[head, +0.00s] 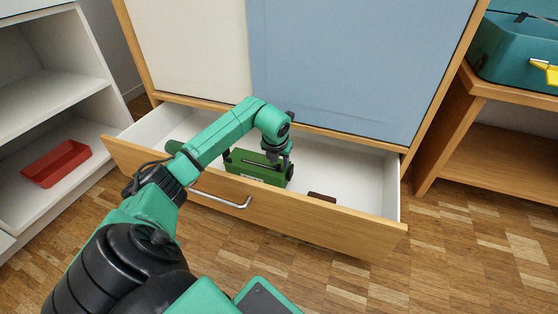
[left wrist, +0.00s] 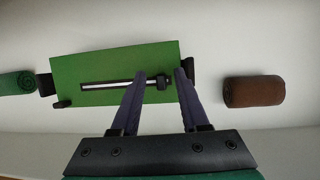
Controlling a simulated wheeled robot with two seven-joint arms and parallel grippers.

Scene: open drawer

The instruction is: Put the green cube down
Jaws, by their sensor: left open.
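No plain green cube shows. A green box (head: 240,166) with a dark bar across its top sits in the open drawer (head: 310,231). The box also shows in the left wrist view (left wrist: 110,62). My left gripper (head: 280,158) is just over the right part of the box, pointing down. In the left wrist view its two dark fingers (left wrist: 158,78) are apart, with the box's top and bar between and below them. Whether the fingers touch the box I cannot tell. My right gripper is not in view.
A brown roll (head: 322,197) lies right of the box in the drawer. A dark green roll (left wrist: 16,83) lies at its left. A red tray (head: 57,163) is on the left white shelf. A teal case (head: 513,50) stands on the right wooden shelf. The drawer's right end has free floor.

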